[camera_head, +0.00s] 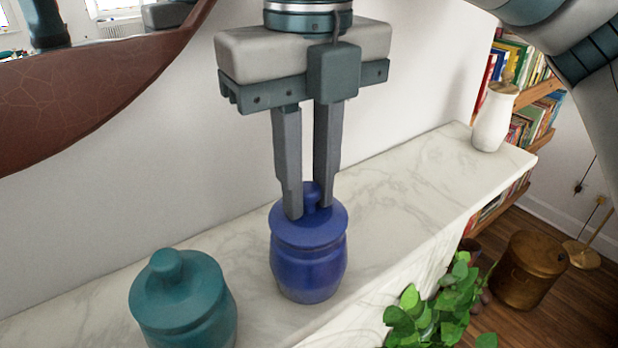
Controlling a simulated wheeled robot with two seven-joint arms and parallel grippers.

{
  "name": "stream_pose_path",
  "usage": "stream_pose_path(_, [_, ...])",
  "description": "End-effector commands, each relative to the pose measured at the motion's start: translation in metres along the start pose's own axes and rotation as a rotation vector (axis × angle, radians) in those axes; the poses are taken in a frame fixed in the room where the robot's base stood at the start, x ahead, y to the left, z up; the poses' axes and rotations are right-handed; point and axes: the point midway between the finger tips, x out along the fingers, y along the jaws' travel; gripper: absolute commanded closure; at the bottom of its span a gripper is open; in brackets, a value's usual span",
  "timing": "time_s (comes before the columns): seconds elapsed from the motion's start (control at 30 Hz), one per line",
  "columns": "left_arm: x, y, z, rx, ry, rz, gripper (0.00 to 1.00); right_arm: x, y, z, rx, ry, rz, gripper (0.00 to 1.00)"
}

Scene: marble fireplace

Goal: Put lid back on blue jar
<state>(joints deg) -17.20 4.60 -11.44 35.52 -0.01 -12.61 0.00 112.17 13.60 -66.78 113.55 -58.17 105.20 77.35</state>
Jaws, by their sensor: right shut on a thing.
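The blue jar (308,272) stands upright on the white marble mantel. Its blue lid (327,232) sits level over the jar's mouth, with no clear gap showing between them. My right gripper (309,207) points straight down from above and is shut on the knob of the lid, one finger on each side. The fingers partly hide the knob. My left gripper is not in view.
A teal lidded jar (183,305) stands to the left of the blue jar. A white vase (493,118) stands at the mantel's far right end. Bare marble (420,185) lies between. A framed mirror (90,85) hangs behind; a green plant (440,305) grows below the front edge.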

Motion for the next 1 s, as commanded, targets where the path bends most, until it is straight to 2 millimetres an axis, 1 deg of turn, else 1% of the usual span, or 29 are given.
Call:
stream_pose_path(0.63, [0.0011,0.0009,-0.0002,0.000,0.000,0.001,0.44,0.0002,0.0000,-0.0001,0.000,0.000,0.000,1.00])
stream_pose_path(1.0, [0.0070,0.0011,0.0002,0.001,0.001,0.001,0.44,0.0012,0.0001,0.0000,0.000,-0.001,0.000,1.00])
